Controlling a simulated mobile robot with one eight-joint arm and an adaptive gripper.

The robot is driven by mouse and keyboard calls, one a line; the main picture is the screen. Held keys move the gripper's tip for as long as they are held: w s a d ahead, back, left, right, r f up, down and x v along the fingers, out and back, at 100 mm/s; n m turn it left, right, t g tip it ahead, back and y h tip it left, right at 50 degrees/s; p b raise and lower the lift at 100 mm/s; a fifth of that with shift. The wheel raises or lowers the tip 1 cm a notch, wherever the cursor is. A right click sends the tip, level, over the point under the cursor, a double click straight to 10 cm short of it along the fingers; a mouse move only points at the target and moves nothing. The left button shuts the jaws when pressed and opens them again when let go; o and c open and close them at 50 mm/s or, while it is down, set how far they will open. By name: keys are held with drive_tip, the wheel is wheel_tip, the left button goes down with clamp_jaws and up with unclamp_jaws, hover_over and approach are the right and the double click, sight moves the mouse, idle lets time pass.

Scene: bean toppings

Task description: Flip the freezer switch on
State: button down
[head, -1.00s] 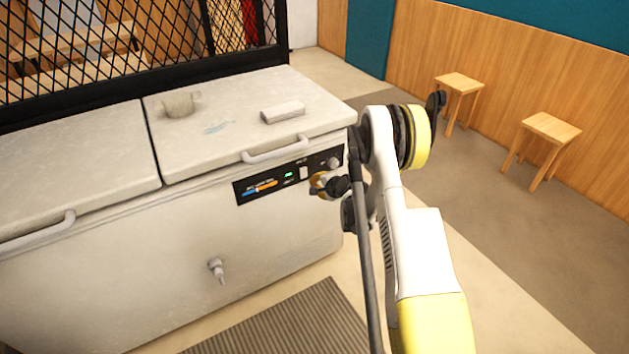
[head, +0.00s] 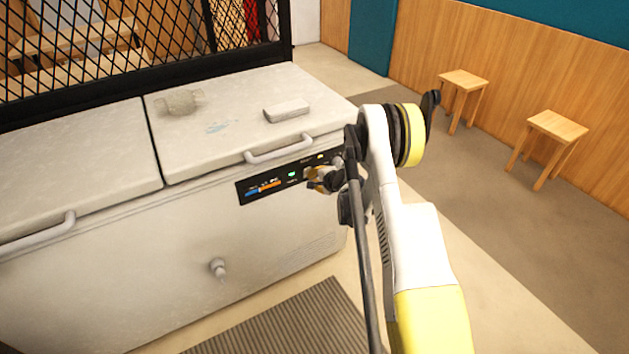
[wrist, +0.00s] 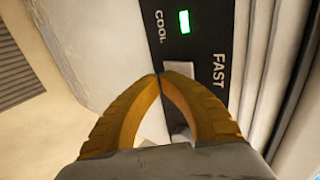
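The freezer (head: 120,250) is a long white chest with a black control panel (head: 256,192) at its upper front right. In the wrist view, the pale freezer switch (wrist: 180,70) sits in the panel between the words COOL and FAST. A green light (wrist: 184,21) glows beside COOL. My gripper (wrist: 159,76) is shut with its yellow fingertips together and nothing visible between them. The tips are at the switch's left edge; I cannot tell if they touch it. In the head view my gripper (head: 309,178) covers the switch. A small yellow light (head: 320,156) shows above it.
A lid handle (head: 278,149) juts out just above the panel. A small white box (head: 286,111) lies on the lid. A drain tap (head: 218,268) sticks out low on the front. Two wooden stools (head: 463,83) stand right, with open floor nearby.

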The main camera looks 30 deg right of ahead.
drive_tip(key=shift+w+r, duration=0.25)
drive_tip(key=shift+r, duration=0.35)
drive_tip(key=shift+s, duration=0.1)
